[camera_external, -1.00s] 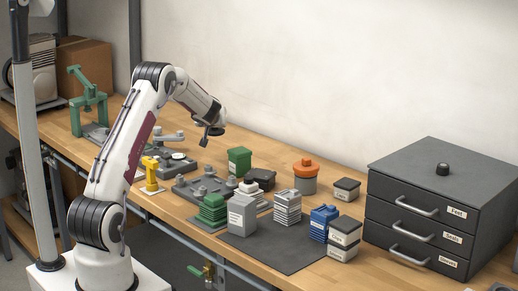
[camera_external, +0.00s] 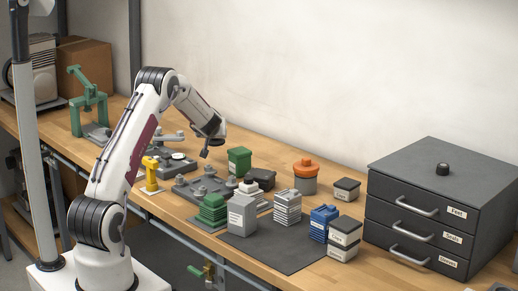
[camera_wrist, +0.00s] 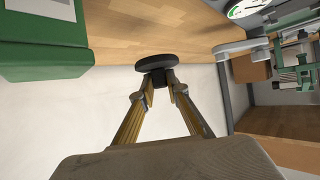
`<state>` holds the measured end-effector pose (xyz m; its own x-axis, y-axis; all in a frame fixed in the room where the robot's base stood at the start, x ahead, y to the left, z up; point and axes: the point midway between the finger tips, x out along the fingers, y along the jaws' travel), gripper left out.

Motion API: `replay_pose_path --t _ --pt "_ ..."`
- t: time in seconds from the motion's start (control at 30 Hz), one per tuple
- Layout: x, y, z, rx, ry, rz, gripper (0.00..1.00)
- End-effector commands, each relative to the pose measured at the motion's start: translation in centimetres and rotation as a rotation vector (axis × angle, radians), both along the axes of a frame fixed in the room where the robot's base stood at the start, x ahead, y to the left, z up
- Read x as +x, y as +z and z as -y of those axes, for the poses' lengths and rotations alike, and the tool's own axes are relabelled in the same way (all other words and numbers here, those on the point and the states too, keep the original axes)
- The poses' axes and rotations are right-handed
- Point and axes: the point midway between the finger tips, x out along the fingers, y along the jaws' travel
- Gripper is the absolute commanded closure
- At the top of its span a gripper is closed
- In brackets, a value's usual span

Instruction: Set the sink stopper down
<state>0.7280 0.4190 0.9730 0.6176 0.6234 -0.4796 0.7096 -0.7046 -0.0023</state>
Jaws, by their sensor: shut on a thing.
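The sink stopper (camera_wrist: 156,62) is a dark round disc with a short stem. In the wrist view it is at the upper middle, gripped by its stem between the two yellowish fingers of my gripper (camera_wrist: 159,79). In the external view my gripper (camera_external: 204,153) is above the bench, left of the green bin and behind the grey fixture plates. The stopper is too small and dark there to make out clearly. Whether it touches the bench cannot be told.
The green bin (camera_external: 239,160) also shows close by at the upper left of the wrist view (camera_wrist: 45,45). Grey fixtures (camera_external: 203,187), a dark mat (camera_external: 270,248) with containers, and a drawer cabinet (camera_external: 440,205) fill the bench. Bare wood (camera_external: 258,143) shows along the wall.

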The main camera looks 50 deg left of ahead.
Motion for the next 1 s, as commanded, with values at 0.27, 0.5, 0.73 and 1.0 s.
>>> replay_pose_path --t 0.27,0.5,0.73,1.0 --pt "0.0 -2.9 0.0 0.001 -0.001 -0.002 1.0" --pt "0.0 -3.2 0.0 0.0 0.0 0.0 1.0" --pt "0.0 -3.4 0.0 0.0 0.0 -0.001 1.0" --pt "0.0 -5.8 0.0 -0.001 -0.001 -0.003 1.0"
